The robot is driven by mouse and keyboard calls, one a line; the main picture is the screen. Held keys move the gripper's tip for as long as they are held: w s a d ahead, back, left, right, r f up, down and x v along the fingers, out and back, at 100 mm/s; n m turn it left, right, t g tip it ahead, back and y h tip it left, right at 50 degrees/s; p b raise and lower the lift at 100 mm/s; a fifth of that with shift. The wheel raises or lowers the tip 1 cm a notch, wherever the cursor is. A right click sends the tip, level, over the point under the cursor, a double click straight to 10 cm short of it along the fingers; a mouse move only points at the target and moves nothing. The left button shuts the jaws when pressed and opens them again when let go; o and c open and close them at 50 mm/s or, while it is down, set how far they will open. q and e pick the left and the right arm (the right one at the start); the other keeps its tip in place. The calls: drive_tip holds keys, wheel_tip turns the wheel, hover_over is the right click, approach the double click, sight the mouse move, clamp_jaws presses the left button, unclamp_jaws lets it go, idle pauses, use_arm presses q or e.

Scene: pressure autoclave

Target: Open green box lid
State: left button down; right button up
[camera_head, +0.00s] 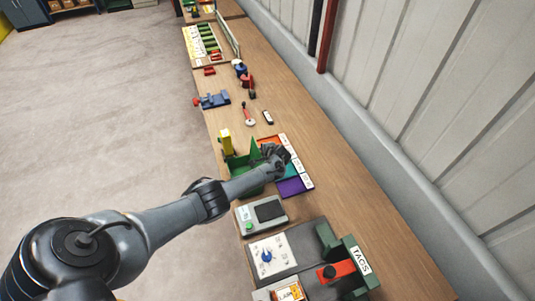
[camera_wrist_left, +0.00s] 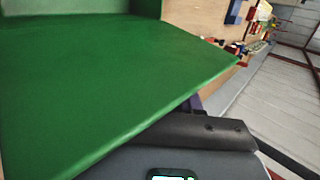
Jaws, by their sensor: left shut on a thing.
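The green box (camera_head: 240,163) sits on the long wooden bench in the head view, partly covered by my left arm. Its green lid (camera_head: 254,147) stands tilted up, seen as a narrow triangle. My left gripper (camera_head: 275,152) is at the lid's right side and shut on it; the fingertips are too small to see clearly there. In the left wrist view the green lid panel (camera_wrist_left: 100,85) fills much of the picture, with its edge against a dark gripper part at the bottom. My right gripper is not in view.
Orange, teal and purple (camera_head: 294,186) labelled trays lie beside the box. A yellow object (camera_head: 225,141) stands at its far left. A grey device (camera_head: 262,213) and a TAGS station (camera_head: 358,262) are nearer. The wall (camera_head: 430,120) runs along the right.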

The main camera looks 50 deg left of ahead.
use_arm(q)
drive_tip(key=c, duration=0.9)
unclamp_jaws()
drive_tip(key=shift+o, duration=0.2)
drive_tip(key=shift+d+r, duration=0.2)
drive_tip(key=shift+r, duration=0.15)
drive_tip(key=p+v, duration=0.3)
drive_tip(key=v, duration=0.7)
drive_tip(key=shift+d+f, duration=0.1)
drive_tip(key=shift+d, duration=0.05)
